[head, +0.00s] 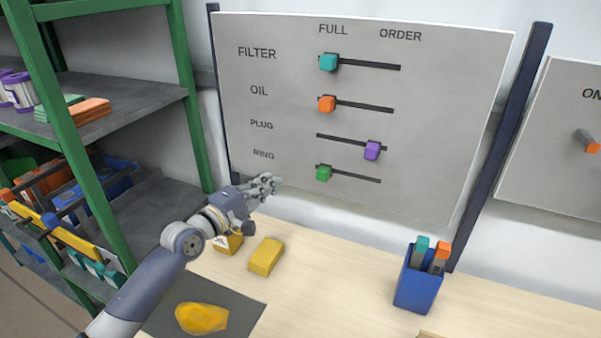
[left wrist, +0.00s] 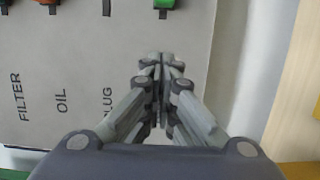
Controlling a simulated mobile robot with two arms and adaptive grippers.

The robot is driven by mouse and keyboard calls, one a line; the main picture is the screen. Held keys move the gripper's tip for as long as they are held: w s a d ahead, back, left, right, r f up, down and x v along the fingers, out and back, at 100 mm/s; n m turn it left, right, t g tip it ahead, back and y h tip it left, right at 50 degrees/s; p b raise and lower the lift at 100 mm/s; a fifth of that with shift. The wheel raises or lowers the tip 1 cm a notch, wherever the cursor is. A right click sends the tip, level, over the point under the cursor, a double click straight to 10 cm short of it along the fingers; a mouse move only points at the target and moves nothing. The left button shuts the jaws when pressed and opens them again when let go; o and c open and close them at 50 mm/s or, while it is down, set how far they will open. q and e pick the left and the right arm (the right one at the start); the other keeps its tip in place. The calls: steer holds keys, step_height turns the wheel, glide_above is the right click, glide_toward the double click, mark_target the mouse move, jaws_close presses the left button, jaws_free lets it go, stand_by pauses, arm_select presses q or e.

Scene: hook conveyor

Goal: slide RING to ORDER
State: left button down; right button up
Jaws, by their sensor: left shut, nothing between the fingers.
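The grey board (head: 440,120) has rows labelled FILTER, OIL, PLUG and RING, with columns FULL and ORDER. The green RING slider (head: 323,173) is at the left, FULL end of its dark slot. It also shows at the top of the left wrist view (left wrist: 163,4). The purple PLUG slider (head: 372,150) is toward the ORDER end. The teal FILTER (head: 328,62) and orange OIL (head: 326,104) sliders are at the FULL side. My left gripper (head: 276,182) is shut and empty, left of and slightly below the green slider, apart from it. My right gripper is not in view.
Below the board is a wooden table with a yellow block (head: 266,256), a blue holder (head: 418,285) and a dark mat (head: 250,312) bearing a yellow item (head: 202,318). A green-framed shelf (head: 187,95) stands left. The space right of the green slider is clear.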

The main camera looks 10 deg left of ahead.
mark_target(323, 173)
arm_select(q)
steer(key=x, duration=0.6)
steer(key=shift+w+d+r+p, duration=0.15)
steer(key=shift+w+p, duration=0.15)
steer(key=shift+p, duration=0.1)
steer(key=d+p, duration=0.2)
steer(key=d, duration=0.1)
steer(key=shift+s, duration=0.2)
steer(key=shift+s+d+p, duration=0.2)
steer(key=shift+d+p, duration=0.25)
steer(key=shift+p, duration=0.1)
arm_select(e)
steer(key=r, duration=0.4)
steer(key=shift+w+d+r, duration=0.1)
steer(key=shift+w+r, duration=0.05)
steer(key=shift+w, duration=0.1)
arm_select(q)
steer(key=shift+w, duration=0.1)
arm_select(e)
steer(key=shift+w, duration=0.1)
arm_select(q)
steer(key=shift+d, duration=0.1)
